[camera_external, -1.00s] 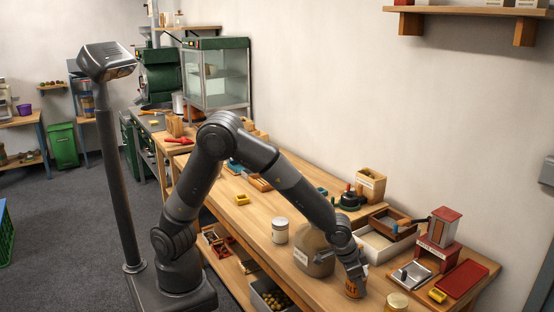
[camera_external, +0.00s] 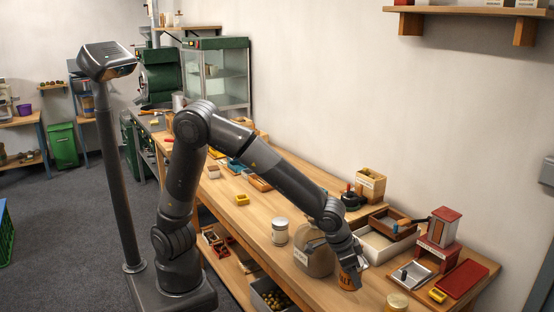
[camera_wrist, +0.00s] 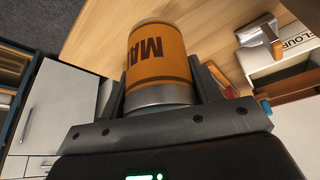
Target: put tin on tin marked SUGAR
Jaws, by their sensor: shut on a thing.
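My gripper (camera_external: 352,267) is shut on an orange tin (camera_external: 349,280) near the front edge of the bench. In the wrist view the tin (camera_wrist: 158,58) sits between both fingers, with the letters "MA" showing and a silver band at its near end. A pale tin with a grey lid (camera_external: 280,232) stands on the bench left of my gripper. A tin with a gold lid (camera_external: 397,302) stands to the right of my gripper, partly cut off by the frame. I cannot read a SUGAR label on either tin.
A silver tray (camera_external: 410,275), a yellow block (camera_external: 437,295), a red tray (camera_external: 463,278) and a red-topped machine (camera_external: 443,228) lie to the right. The wrist view shows a "FLOUR" label (camera_wrist: 298,46).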

